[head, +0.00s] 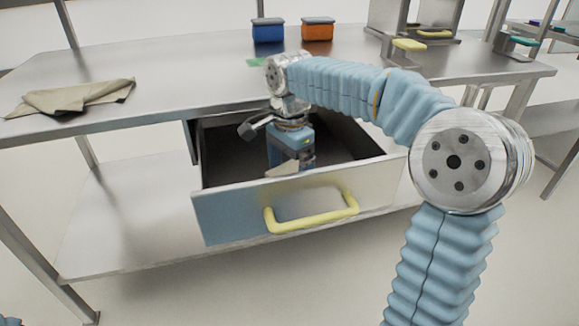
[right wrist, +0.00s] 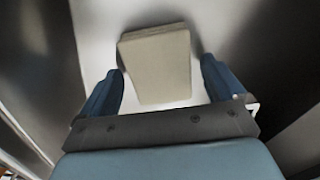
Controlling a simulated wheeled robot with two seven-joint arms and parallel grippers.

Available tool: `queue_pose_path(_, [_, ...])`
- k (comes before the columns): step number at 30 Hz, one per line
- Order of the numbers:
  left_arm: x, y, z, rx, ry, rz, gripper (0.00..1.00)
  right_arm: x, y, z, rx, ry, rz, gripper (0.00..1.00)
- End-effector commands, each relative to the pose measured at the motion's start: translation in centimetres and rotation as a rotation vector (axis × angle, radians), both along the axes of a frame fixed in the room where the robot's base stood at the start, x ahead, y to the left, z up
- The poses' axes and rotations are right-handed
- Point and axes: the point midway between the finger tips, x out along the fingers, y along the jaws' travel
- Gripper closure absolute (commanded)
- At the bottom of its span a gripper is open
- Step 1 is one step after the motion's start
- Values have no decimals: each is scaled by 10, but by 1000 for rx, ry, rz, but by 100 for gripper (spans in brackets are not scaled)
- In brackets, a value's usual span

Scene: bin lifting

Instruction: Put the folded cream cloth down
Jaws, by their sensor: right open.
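The folded cream cloth (right wrist: 155,62) is a small flat block. In the right wrist view it lies between and beyond the two blue fingers of my right gripper (right wrist: 161,75), with gaps on both sides, over a pale surface. My right gripper is open. In the head view my right gripper (head: 290,160) points down inside the open drawer (head: 225,212), and a cream edge of the cloth (head: 284,169) shows at its fingertips. Whether the cloth lies flat on the drawer floor is hard to tell. My left gripper is not in view.
The drawer has a yellow handle (head: 312,213) and hangs under a metal table (head: 180,85). A crumpled beige cloth (head: 72,97) lies on the left of the tabletop. Blue (head: 268,31) and orange (head: 317,30) bins stand at the back. The drawer walls surround my right gripper.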

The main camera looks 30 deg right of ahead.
Motion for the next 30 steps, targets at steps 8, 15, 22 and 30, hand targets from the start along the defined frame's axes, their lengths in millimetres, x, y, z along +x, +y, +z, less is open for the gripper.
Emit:
queue_pose_path(8, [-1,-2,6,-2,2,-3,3,1,0,21,0,-3,0,3])
queue_pose_path(15, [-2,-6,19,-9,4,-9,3,1,0,77,0,-3,0,3])
queue_pose_path(22, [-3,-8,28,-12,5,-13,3,1,0,116,0,-1,0,3])
queue_pose_path(30, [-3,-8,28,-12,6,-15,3,0,0,124,0,1,0,3])
